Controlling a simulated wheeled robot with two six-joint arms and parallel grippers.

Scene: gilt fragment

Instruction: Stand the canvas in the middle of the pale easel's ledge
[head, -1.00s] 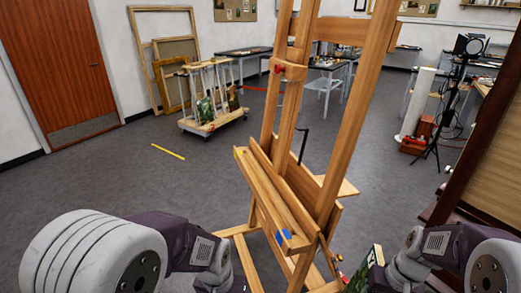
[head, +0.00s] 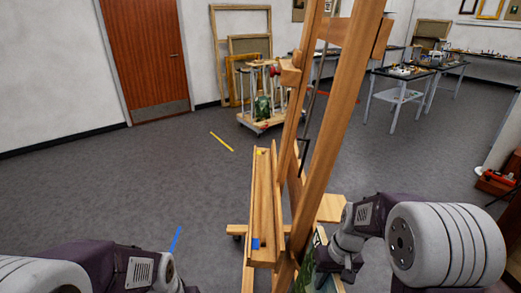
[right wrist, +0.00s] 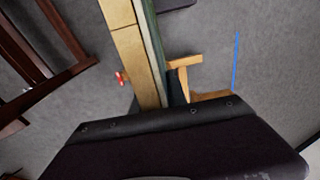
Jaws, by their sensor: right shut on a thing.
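The pale easel (head: 335,95) stands upright just ahead in the head view. Its ledge (head: 264,200) runs away from me and is empty of any canvas. A blue mark (head: 257,243) is at its near end and a yellow mark (head: 261,152) at its far end. My right gripper (head: 340,272) is low, right of the easel's near post. It is shut on the canvas (head: 306,272), whose green painted face shows partly behind the post. In the right wrist view the canvas's pale wooden edge (right wrist: 132,55) extends from the gripper. My left gripper is below the head view.
Dark wooden framework (right wrist: 45,50) stands left in the right wrist view. A trolley (head: 262,110), leaning frames (head: 240,50) and worktables (head: 415,80) are farther back. A blue floor strip (head: 176,238) and a yellow one (head: 221,142) lie on open floor left of the easel.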

